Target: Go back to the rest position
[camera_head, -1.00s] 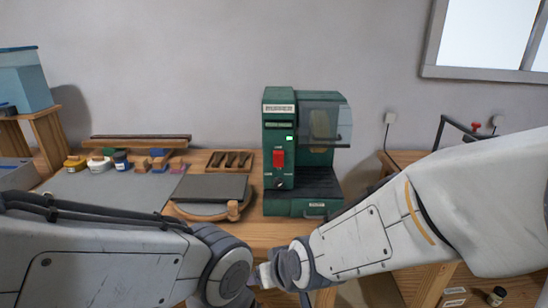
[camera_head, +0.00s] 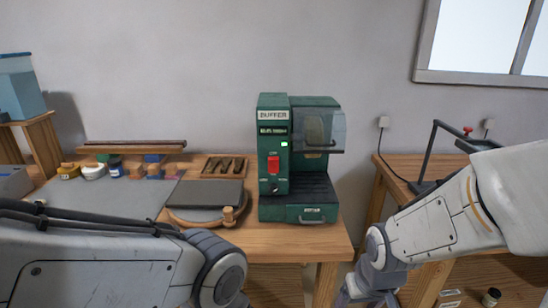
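My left arm comes in along the lower left, in front of the workbench (camera_head: 290,246). Its gripper is out of the picture. My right arm comes in from the right, bent downward in front of the gap between the two benches. A dark part at its lower end shows at the bottom edge, but no fingertips can be made out. The green buffer machine (camera_head: 289,213) stands on the workbench, with a red switch (camera_head: 273,165), a small lit green light and a clear shield (camera_head: 318,131). Neither arm visibly touches it.
A grey pad on a round wooden board (camera_head: 205,193) lies left of the machine. Behind it is a wooden tray (camera_head: 226,166) with dark pieces. Small jars (camera_head: 94,170) stand farther left. A second bench (camera_head: 408,166) at the right holds a dark frame tool (camera_head: 427,160).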

